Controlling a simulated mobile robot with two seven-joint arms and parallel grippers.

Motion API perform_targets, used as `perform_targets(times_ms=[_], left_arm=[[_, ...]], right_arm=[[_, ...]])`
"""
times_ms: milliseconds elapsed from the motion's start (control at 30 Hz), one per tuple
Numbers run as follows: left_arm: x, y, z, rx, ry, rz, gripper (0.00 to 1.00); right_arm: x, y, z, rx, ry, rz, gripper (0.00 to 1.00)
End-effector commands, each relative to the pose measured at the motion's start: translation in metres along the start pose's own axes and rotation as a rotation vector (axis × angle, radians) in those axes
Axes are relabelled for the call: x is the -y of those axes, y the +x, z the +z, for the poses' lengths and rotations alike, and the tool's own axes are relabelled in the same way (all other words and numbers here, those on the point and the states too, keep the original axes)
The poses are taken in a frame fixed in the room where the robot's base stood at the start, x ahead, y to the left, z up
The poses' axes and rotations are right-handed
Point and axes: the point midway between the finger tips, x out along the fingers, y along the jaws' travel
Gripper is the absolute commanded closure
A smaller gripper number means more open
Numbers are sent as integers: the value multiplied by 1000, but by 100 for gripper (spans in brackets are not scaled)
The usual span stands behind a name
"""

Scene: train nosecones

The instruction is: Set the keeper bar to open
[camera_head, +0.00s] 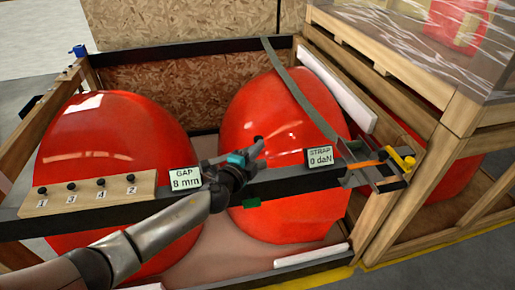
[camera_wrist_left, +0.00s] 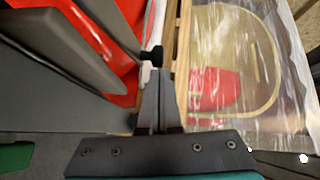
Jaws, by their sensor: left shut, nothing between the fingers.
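My left gripper (camera_head: 257,146) reaches in from the left over the dark front beam (camera_head: 290,181), before the right red nosecone (camera_head: 265,100). Its fingers are shut and empty; they also show in the left wrist view (camera_wrist_left: 158,98). A small black knob (camera_wrist_left: 152,54) shows just beyond the fingertips there; whether they touch it I cannot tell. No part is labelled as the keeper bar, so I cannot tell for certain which it is. At the beam's right end is a metal bracket with an orange bar (camera_head: 366,163) and a yellow fitting (camera_head: 403,160). My right gripper is not in view.
A GAP sign (camera_head: 185,180) reads 8 mm and a STRAP sign (camera_head: 319,157) reads 0 daN. A numbered board (camera_head: 88,193) with black knobs sits on the beam's left. A grey strap (camera_head: 287,85) crosses the right nosecone. A wrapped crate (camera_head: 430,50) stands right.

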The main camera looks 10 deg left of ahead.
Motion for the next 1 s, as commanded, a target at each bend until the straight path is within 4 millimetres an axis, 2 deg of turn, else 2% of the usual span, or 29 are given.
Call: perform_targets(times_ms=[267, 567, 767, 1000], left_arm=[[1, 3, 2, 29, -6, -4, 100], [3, 20, 14, 198, -32, -26, 100], [4, 34, 32, 380, -56, -48, 100], [7, 47, 58, 604, -82, -76, 100]], right_arm=[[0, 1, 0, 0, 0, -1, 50], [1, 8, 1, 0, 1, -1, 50], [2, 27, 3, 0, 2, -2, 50], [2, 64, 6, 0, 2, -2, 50]])
